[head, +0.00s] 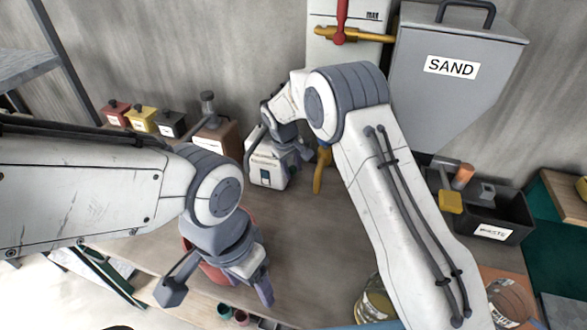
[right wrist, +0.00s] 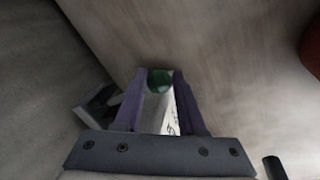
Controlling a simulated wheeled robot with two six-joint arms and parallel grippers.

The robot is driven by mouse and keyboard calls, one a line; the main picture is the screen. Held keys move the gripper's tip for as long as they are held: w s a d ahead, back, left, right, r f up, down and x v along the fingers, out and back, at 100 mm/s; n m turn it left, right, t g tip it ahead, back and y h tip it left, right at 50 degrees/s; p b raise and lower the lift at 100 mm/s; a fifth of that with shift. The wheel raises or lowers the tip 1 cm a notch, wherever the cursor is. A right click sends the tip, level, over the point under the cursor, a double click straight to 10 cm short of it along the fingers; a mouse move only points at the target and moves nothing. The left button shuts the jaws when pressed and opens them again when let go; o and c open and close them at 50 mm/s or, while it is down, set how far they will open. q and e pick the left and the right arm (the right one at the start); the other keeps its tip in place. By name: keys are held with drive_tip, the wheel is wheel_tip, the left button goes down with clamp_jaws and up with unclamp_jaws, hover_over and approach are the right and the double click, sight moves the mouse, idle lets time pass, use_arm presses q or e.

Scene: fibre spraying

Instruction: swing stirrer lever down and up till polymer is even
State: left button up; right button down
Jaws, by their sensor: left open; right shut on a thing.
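A white box-shaped unit (head: 268,172) with a printed label and a small dark window stands on the bench against the back wall. My right gripper (right wrist: 160,76) is at this unit, largely hidden behind my wrist in the head view. In the right wrist view its purple fingers are closed around a round green knob (right wrist: 159,84), which looks like the end of the stirrer lever. The lever's shaft and the polymer inside are hidden. My left gripper (head: 216,291) is open and empty above a red bucket (head: 213,272), its fingers wide apart.
A grey SAND hopper (head: 455,75) and a white panel with a red and yellow valve (head: 345,33) are at the back. Small coloured bins (head: 142,118) stand at the left. A dark WASTE bin (head: 510,222) and a jar (head: 372,302) are at the right.

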drive_tip(key=shift+s+a+f, duration=0.35)
drive_tip(key=shift+s, duration=0.05)
drive_tip(key=c, duration=0.8)
unclamp_jaws()
drive_tip(key=o, duration=0.3)
drive_tip(key=shift+o, duration=0.2)
drive_tip(key=shift+w+d+r, duration=0.1)
drive_tip(key=shift+r, duration=0.45)
drive_tip(key=b+v, duration=0.2)
drive_tip(key=v, duration=0.7)
drive_tip(key=shift+r+b, duration=0.3)
drive_tip(key=shift+r, duration=0.05)
drive_tip(key=shift+c, duration=0.3)
